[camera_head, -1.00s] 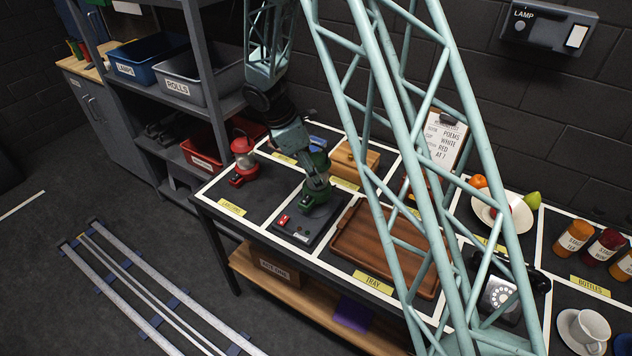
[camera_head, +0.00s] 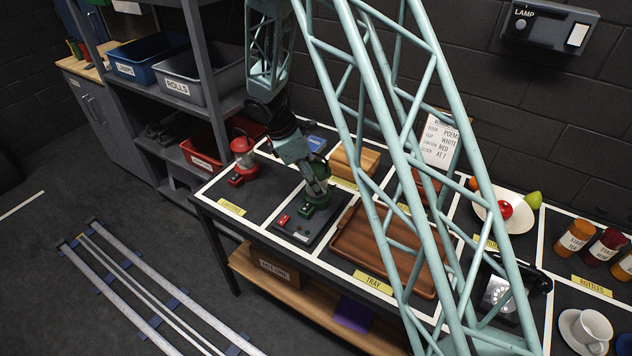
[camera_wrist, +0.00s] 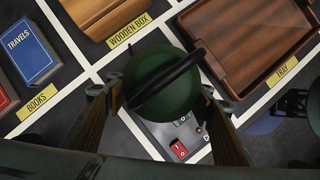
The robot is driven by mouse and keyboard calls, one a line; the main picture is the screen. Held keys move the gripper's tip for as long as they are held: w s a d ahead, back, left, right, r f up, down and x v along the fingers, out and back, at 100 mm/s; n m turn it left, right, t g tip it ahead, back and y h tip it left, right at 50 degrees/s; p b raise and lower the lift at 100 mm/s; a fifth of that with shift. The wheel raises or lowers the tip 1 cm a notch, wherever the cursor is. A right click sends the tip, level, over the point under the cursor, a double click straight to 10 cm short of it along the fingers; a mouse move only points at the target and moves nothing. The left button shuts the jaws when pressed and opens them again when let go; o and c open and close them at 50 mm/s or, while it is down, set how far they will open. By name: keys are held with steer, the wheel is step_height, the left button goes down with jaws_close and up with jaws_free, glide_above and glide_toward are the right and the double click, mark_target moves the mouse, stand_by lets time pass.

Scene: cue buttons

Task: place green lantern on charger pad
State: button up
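The green lantern (camera_wrist: 165,85) shows from above in the wrist view, with its dark handle across its dome. In the head view, the lantern's green base (camera_head: 311,208) appears to stand upright on the back part of the dark charger pad (camera_head: 297,232). The pad's front with a red button also shows in the wrist view (camera_wrist: 180,150). My gripper (camera_wrist: 162,92) is open, with one finger on each side of the lantern. Narrow gaps seem to show between fingers and lantern. In the head view, my gripper (camera_head: 318,190) covers most of the lantern's upper part.
A red lantern (camera_head: 243,160) stands left of the pad. A wooden tray (camera_head: 385,245) lies close on the right. A wooden box (camera_head: 354,160) and books (camera_wrist: 30,50) are behind. My lattice arm link hides part of the table's right side.

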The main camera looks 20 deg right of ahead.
steer(key=o, duration=0.5)
steer(key=shift+c, duration=0.2)
steer(key=shift+r, duration=0.1)
steer(key=p+v, duration=0.1)
steer(key=v, duration=1.1)
steer(key=shift+p, duration=0.3)
steer(key=shift+d+r, duration=0.1)
steer(key=shift+r, duration=0.1)
